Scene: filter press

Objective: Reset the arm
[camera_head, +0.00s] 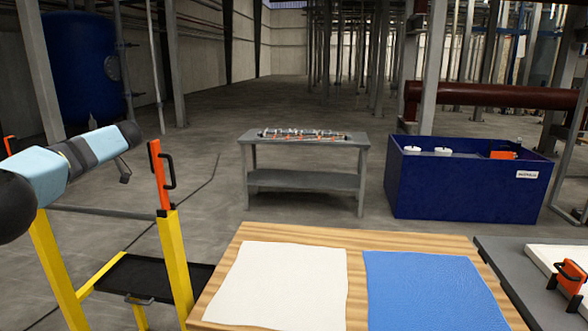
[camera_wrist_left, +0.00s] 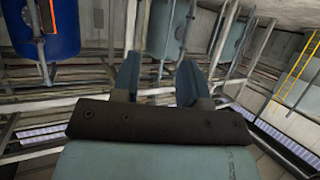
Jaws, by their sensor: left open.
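My left arm (camera_head: 75,160), pale blue with black joints, comes in from the left of the head view. It is raised beside the yellow frame, apart from the wooden table. In the left wrist view my left gripper (camera_wrist_left: 158,80) is open, its two fingers spread with nothing between them. It faces out into the hall, toward tanks and pipes that look well beyond the fingers. My right arm and gripper are not in view.
A yellow frame (camera_head: 176,262) with an orange-topped post stands near my left arm. A wooden table (camera_head: 355,262) bears a white cloth (camera_head: 282,285) and a blue cloth (camera_head: 430,290). Behind are a grey bench (camera_head: 305,178) and a dark blue bin (camera_head: 465,188). Open floor lies between.

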